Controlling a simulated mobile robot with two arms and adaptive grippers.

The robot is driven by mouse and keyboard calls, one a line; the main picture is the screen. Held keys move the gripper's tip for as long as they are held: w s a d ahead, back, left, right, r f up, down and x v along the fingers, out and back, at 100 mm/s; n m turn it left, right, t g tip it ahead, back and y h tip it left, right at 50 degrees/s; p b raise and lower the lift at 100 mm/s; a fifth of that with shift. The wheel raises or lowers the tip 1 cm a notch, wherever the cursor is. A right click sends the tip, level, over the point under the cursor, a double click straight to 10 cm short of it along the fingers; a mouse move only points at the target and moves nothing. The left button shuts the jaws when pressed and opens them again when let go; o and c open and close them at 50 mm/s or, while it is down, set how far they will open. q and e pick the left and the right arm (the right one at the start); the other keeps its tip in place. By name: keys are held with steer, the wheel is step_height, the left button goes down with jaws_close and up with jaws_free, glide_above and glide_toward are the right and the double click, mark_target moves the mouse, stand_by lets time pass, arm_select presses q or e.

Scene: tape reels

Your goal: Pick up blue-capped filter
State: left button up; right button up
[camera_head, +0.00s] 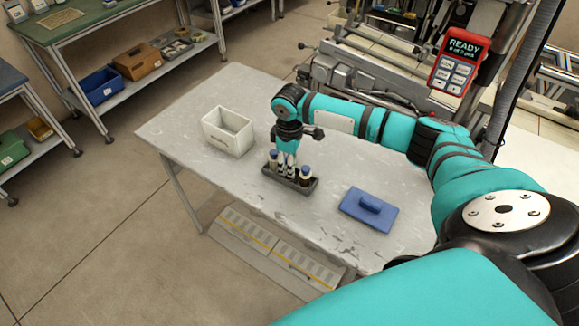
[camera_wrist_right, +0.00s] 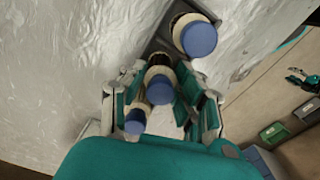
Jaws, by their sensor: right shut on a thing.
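A dark grey rack (camera_head: 299,188) on the table holds filters with blue caps. One blue-capped filter (camera_head: 274,160) stands at the rack's left end and another (camera_head: 305,176) at its right end. My right gripper (camera_head: 287,168) points down over the middle of the rack. In the right wrist view, its fingers are shut on the middle blue-capped filter (camera_wrist_right: 160,88), with one other filter (camera_wrist_right: 200,38) above it in the picture and one (camera_wrist_right: 135,122) below. I cannot tell whether the held filter is clear of its slot. My left gripper is not in view.
A white open bin (camera_head: 228,132) stands on the table left of the rack. The table's front left area (camera_head: 200,165) is bare. A red handheld panel (camera_head: 456,66) reads READY.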

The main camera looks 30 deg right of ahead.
steer(key=shift+r, duration=0.1)
steer(key=shift+w+r, duration=0.1)
steer(key=shift+r, duration=0.45)
step_height(320, 180, up, 2)
steer(key=shift+r+b, duration=0.15)
steer(key=shift+b, duration=0.5)
steer(key=s+a+b, duration=0.1)
steer(key=s+a, duration=0.2)
steer(key=s, duration=0.4)
steer(key=s+a+r+b, duration=0.1)
steer(key=s+a, duration=0.3)
steer(key=s, duration=0.3)
steer(key=shift+s+r, duration=0.2)
steer(key=shift+s, duration=0.05)
steer(key=a+r+m, duration=0.6)
steer(key=r+m, duration=0.1)
steer(key=shift+s+a, duration=0.2)
steer(key=shift+s, duration=0.05)
